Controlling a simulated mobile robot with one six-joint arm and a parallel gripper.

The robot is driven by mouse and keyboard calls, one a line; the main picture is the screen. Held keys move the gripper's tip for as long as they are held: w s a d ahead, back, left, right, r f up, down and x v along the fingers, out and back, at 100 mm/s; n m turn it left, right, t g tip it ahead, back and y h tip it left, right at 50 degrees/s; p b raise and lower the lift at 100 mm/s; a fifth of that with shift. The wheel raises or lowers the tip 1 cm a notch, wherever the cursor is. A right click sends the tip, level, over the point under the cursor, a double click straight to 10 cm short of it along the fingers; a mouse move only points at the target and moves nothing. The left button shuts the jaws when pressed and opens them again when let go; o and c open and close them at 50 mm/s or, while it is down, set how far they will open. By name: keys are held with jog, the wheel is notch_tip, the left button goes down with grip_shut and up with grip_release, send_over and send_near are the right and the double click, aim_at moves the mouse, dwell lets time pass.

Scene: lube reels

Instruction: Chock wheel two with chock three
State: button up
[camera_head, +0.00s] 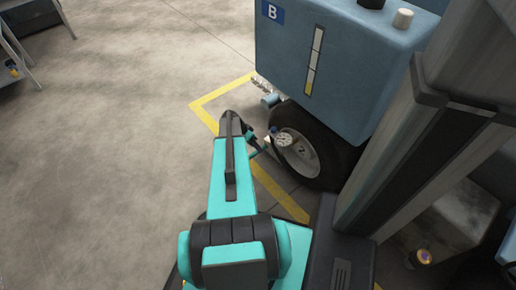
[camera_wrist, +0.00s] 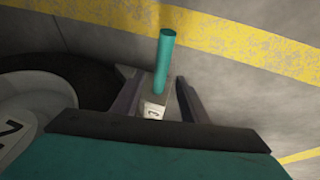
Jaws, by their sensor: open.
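Wheel two (camera_head: 298,152), with a black tyre and a pale hub marked 2, is under the blue machine in the head view. Its hub (camera_wrist: 12,140) and dark tyre (camera_wrist: 70,80) fill the left of the wrist view. My gripper (camera_wrist: 160,80) is open, its two dark fingers on either side of a grey chock (camera_wrist: 153,100) with an upright teal handle (camera_wrist: 166,55). The chock stands on the floor close beside the tyre. I cannot tell whether they touch. Its white number label is too small to read surely.
The blue machine (camera_head: 340,60), marked B, overhangs the wheel. A yellow floor line (camera_head: 205,108) runs around it and shows in the wrist view (camera_wrist: 220,35). A shelf (camera_head: 18,55) stands at the far left. The floor at left (camera_head: 100,150) is clear.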

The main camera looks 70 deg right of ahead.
jog(key=p+v, duration=0.2)
jog(key=v, duration=0.6)
jog(key=shift+w, duration=0.1)
